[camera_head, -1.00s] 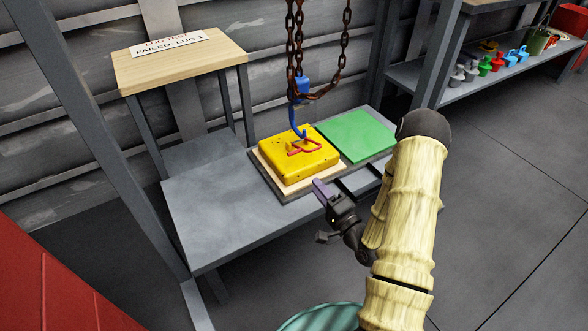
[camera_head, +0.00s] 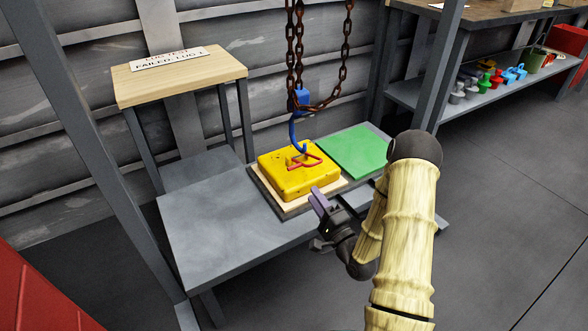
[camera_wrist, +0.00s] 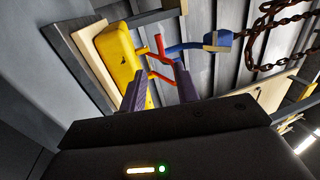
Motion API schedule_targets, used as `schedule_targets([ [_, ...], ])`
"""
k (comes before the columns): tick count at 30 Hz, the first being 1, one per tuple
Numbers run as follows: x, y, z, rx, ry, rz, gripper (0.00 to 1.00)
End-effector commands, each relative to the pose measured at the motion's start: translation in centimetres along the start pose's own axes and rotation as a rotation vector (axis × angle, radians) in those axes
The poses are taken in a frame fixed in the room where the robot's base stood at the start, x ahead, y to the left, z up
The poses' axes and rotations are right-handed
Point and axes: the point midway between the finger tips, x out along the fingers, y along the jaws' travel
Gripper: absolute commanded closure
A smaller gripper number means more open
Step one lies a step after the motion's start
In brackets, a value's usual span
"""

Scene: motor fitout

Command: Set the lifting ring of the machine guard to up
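The machine guard (camera_head: 292,181) is a yellow block on a pale board on the grey bench. Its red lifting ring (camera_head: 303,163) is on top and looks low in the head view; its exact tilt is hard to tell. In the wrist view the ring (camera_wrist: 160,58) stands out from the yellow face. A blue hook (camera_head: 295,134) hangs from chains, its tip close to the ring; I cannot tell if they touch. My gripper (camera_head: 318,198) is at the guard's near right side. Its purple fingers (camera_wrist: 160,88) are apart and empty, with the ring ahead of them.
A green square (camera_head: 358,150) lies right of the guard. Rusty chains (camera_head: 318,60) hang above it. The bench's left part (camera_head: 215,220) is clear. A small wooden table with a sign (camera_head: 168,58) stands behind left. A shelf (camera_head: 455,100) with coloured hooks is at the right.

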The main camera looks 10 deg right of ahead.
Motion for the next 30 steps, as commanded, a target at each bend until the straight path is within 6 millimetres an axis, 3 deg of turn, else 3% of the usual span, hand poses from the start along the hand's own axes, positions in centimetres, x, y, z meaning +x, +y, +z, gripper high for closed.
schedule_targets([
  [18,10.8,0.2,0.1,-0.002,-0.002,-0.003,0.69],
  [24,12.4,0.0,0.0,0.0,0.0,-0.001,0.69],
  [30,12.5,0.0,0.0,0.001,0.001,0.0,0.69],
])
